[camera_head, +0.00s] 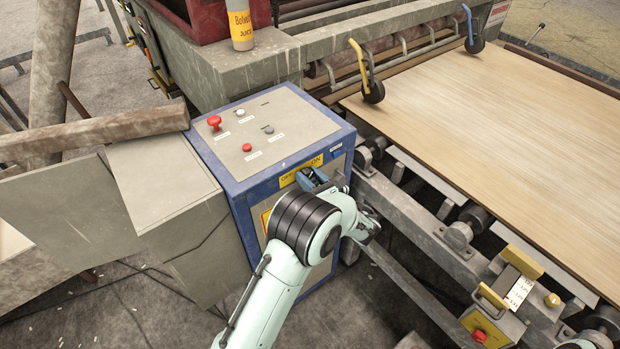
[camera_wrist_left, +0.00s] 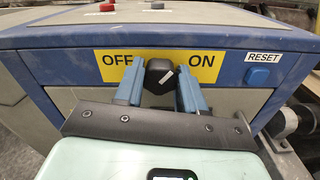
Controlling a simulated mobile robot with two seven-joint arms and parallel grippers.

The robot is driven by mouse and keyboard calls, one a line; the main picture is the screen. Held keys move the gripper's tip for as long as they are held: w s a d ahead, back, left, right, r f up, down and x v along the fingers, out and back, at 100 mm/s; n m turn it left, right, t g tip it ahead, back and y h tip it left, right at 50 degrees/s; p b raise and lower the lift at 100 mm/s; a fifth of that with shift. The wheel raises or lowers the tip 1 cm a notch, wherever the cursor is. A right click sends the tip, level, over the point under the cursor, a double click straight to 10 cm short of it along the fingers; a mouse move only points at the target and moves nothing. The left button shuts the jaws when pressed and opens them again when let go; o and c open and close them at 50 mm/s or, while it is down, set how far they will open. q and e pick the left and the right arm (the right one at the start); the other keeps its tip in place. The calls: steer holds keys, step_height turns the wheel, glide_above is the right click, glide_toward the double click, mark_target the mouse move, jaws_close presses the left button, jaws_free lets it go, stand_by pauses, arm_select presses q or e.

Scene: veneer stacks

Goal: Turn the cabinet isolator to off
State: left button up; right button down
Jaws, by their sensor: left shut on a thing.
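A blue RESET button (camera_wrist_left: 259,77) is right of the label. The cabinet top has a red mushroom button (camera_head: 214,121) and other small buttons. A roller conveyor with a veneer sheet (camera_head: 490,110) lies to the right. A bottle (camera_head: 240,25) stands behind the cabinet.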

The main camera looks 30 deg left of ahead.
arm_select(q)
steer(key=n+b, duration=0.6)
steer(key=shift+a+n, duration=0.1)
steer(key=shift+n, duration=0.3)
steer(key=n+b, duration=0.6)
steer(key=b, duration=0.1)
steer(key=shift+s, duration=0.1)
steer(key=shift+a+n+b, duration=0.1)
steer(key=shift+n+b, duration=1.75)
steer(key=shift+n, duration=0.25)
arm_select(e)
steer(key=s+f, duration=0.2)
steer(key=f, duration=0.7)
steer(key=s+f, duration=0.3)
steer(key=f, duration=0.5)
steer(key=shift+f, duration=0.35)
arm_select(q)
steer(key=shift+r, duration=0.1)
steer(key=o, duration=1.1)
steer(key=shift+c, duration=0.2)
